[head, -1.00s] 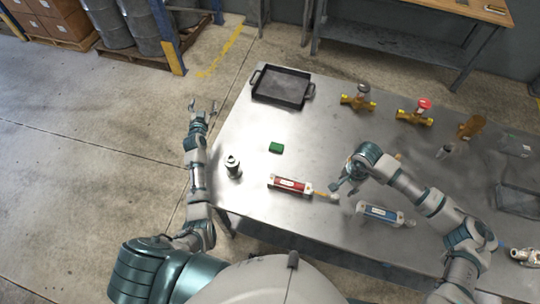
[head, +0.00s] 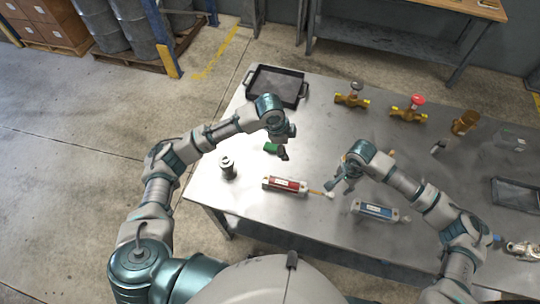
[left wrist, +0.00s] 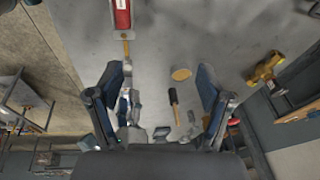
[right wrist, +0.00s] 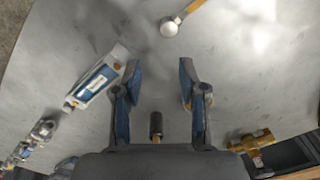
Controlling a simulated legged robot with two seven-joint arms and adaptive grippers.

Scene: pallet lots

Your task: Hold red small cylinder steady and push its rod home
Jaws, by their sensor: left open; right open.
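The red small cylinder (head: 285,185) lies on the metal table near its front edge. Its thin rod (head: 314,191) sticks out to the right and ends in a pale round tip (head: 329,195). The cylinder also shows at the top of the left wrist view (left wrist: 122,14); the rod and tip show at the top of the right wrist view (right wrist: 170,28). My left gripper (head: 283,150) is open and empty, above the table behind the red cylinder. My right gripper (head: 338,184) is open and empty, above and close to the rod's tip. Neither touches the cylinder.
A blue cylinder (head: 376,209) lies to the right, under my right arm. A black tray (head: 260,80) and brass valves (head: 352,95) are at the back.

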